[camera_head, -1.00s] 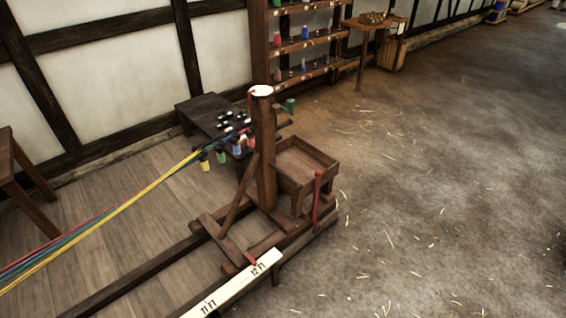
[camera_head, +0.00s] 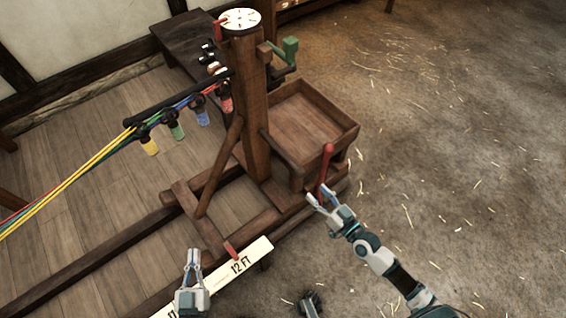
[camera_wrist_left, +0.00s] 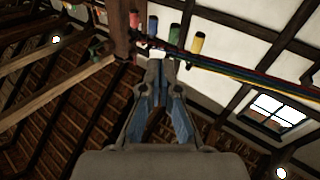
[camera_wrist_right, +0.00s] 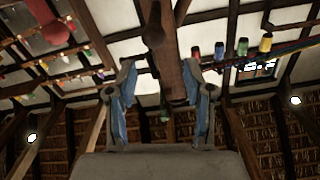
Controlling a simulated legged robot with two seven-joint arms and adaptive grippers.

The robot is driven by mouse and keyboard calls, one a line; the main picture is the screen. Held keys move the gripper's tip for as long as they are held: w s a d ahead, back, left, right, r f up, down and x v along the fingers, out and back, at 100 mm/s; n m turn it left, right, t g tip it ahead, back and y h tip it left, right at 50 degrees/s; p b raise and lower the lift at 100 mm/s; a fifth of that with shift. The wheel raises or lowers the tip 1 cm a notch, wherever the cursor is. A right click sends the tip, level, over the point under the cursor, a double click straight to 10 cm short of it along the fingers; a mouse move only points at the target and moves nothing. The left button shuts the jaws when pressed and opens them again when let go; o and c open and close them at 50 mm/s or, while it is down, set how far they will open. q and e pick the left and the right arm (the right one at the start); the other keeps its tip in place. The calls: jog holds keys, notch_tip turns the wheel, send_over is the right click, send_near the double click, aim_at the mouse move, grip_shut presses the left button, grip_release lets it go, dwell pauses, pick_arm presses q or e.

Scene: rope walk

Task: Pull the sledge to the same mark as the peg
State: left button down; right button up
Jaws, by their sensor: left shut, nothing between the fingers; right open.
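The wooden sledge (camera_head: 252,115) has an upright post with a white dial (camera_head: 240,20), an open box (camera_head: 300,125) and a green crank (camera_head: 288,50). A red-handled lever (camera_head: 326,165) stands at its near right corner. A small red piece (camera_head: 231,250) sits at the measuring board (camera_head: 215,280) beside the 12 FT label; I cannot tell whether it is the peg or a pointer. My right gripper (camera_head: 315,194) is open close to the lever's lower part; contact is unclear. It also shows in the right wrist view (camera_wrist_right: 160,72). My left gripper (camera_head: 193,253) is shut and empty above the board.
Several coloured strands (camera_head: 75,178) run left from hooks on the sledge, with coloured bobbins (camera_head: 177,130) hanging there. A dark rail (camera_head: 90,258) runs along the plank floor. A dark bench (camera_head: 180,40) stands behind. The straw-strewn floor at right is clear.

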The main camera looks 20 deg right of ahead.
aim_at(293, 164)
jog(key=x, duration=0.3)
jog(key=d+x, duration=0.1)
jog(key=x, duration=0.3)
jog(key=d+x, duration=0.1)
jog(key=x, duration=0.3)
jog(key=shift+w+f, duration=0.3)
jog(key=shift+w, duration=0.1)
jog(key=w+a, duration=0.2)
jog(key=w, duration=0.1)
jog(key=shift+a+b, duration=0.25)
jog(key=shift+b, duration=0.05)
jog(key=shift+w+a+r, duration=0.1)
jog(key=shift+w+a, duration=0.1)
jog(key=shift+a, duration=0.05)
jog(key=shift+d, duration=0.55)
jog(key=shift+c, duration=1.4)
jog(key=c, duration=0.5)
grip_shut()
jog(key=shift+a, duration=0.25)
pick_arm(q)
jog(key=shift+s+d+r+t, duration=0.1)
jog(key=shift+d+r+t, duration=0.5)
jog(key=shift+d+r, duration=0.1)
pick_arm(e)
jog(key=shift+s, duration=0.1)
